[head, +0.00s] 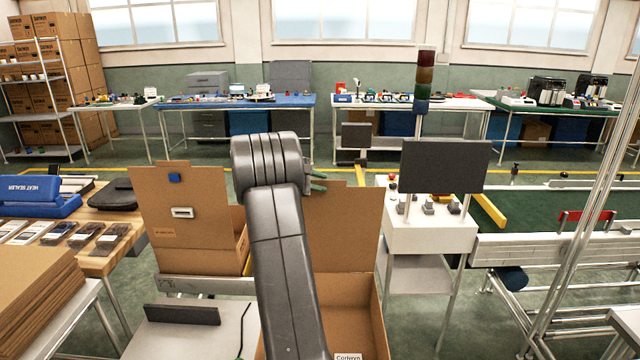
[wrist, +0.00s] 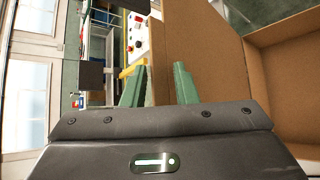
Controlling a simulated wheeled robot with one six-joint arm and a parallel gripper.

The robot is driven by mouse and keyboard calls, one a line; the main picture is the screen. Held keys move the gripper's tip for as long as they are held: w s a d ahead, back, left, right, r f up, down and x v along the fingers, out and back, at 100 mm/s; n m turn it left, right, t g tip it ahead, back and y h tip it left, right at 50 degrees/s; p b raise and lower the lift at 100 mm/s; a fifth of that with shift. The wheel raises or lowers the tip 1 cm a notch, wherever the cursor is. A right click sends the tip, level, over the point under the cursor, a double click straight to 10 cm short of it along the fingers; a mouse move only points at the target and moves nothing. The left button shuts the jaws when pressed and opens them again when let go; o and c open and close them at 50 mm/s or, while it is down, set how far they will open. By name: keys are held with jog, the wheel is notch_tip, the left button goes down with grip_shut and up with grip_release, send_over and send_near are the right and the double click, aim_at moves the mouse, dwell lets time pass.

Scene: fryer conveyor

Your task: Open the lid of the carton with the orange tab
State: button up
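The right-hand carton (head: 378,315) stands in front of me with its lid (head: 345,225) raised upright at the back. Its inside is partly visible, and my arm covers its left part. No orange tab is visible on it. My gripper (head: 317,181) has green fingers and is by the lid's upper left, partly hidden behind my arm. I cannot tell whether a finger touches the lid.
A second carton (head: 200,258) at left has an upright flap with a blue tab (head: 174,178). A white control stand (head: 430,235) with a dark screen is close on the right, before a conveyor (head: 555,250). Flat cardboard (head: 40,300) is stacked at left.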

jog(key=b+v, duration=0.2)
jog(key=v, duration=1.1)
jog(key=shift+s+b, duration=0.15)
jog(key=shift+b, duration=0.15)
jog(key=shift+a, duration=0.1)
